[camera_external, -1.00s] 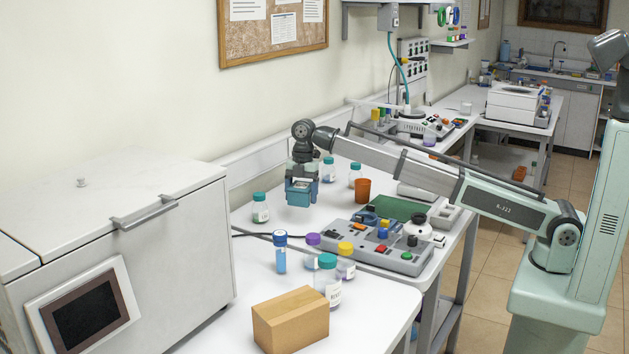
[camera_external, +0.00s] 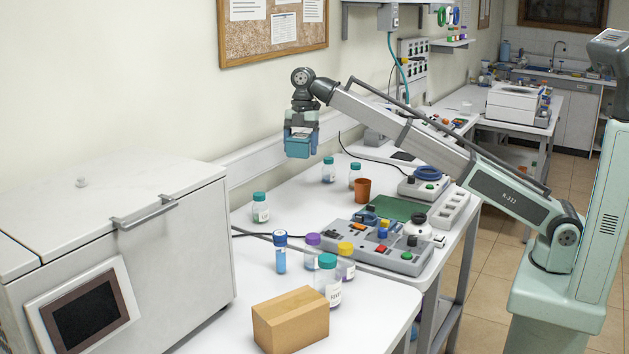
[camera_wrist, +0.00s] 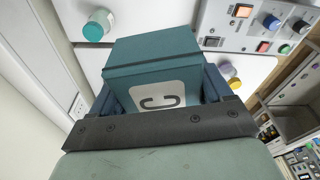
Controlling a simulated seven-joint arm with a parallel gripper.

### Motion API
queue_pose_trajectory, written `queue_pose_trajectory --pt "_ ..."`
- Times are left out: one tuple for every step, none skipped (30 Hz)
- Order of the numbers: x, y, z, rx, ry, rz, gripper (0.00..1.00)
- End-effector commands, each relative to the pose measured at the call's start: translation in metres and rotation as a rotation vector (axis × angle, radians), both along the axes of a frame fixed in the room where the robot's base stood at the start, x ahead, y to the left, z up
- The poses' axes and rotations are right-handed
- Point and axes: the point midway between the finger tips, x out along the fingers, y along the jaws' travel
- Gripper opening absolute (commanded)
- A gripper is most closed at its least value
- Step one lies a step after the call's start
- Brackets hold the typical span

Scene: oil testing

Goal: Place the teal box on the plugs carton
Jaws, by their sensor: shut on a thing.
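My gripper (camera_external: 301,135) is shut on the teal box (camera_external: 297,146) and holds it in the air above the far part of the bench, near the wall. In the wrist view the teal box (camera_wrist: 152,62) fills the middle, between the fingers, with a white label bearing a dark mark. A plain brown cardboard carton (camera_external: 291,320) stands on the near end of the bench, far below and in front of my gripper. Its top is bare, and I can read no marking on it.
Lidded bottles (camera_external: 328,279) and a blue tube (camera_external: 281,252) stand just behind the carton. A grey control panel (camera_external: 378,244) and an orange cup (camera_external: 363,189) lie to the right. A large white chest (camera_external: 110,250) fills the left.

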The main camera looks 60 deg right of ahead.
Motion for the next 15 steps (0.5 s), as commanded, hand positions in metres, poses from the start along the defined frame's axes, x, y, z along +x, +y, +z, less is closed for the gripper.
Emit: queue_pose_trajectory --pt "0.001 0.002 0.011 0.001 -0.002 0.001 0.46" --pt "-0.002 0.01 0.007 0.0 0.0 0.0 0.46" --pt "-0.004 0.018 0.006 -0.001 0.0 -0.003 0.46" --pt "-0.005 0.024 0.006 -0.002 0.0 -0.006 0.46" --pt "-0.006 0.029 0.006 -0.003 -0.001 -0.008 0.46" --pt "-0.008 0.037 0.006 -0.003 0.0 -0.012 0.46" --pt "-0.01 0.044 0.006 -0.004 0.0 -0.015 0.46" --pt "-0.012 0.051 0.006 -0.005 0.0 -0.017 0.46" --pt "-0.015 0.061 0.006 -0.006 0.0 -0.023 0.46" --pt "-0.017 0.069 0.006 -0.006 0.0 -0.026 0.46" --pt "-0.02 0.079 0.006 -0.007 0.001 -0.029 0.46" --pt "-0.023 0.091 0.006 -0.008 0.0 -0.034 0.46" --pt "-0.027 0.101 0.005 -0.008 0.0 -0.039 0.46" --pt "-0.03 0.111 0.005 -0.009 -0.001 -0.043 0.46" --pt "-0.035 0.126 0.005 -0.01 -0.001 -0.049 0.46"
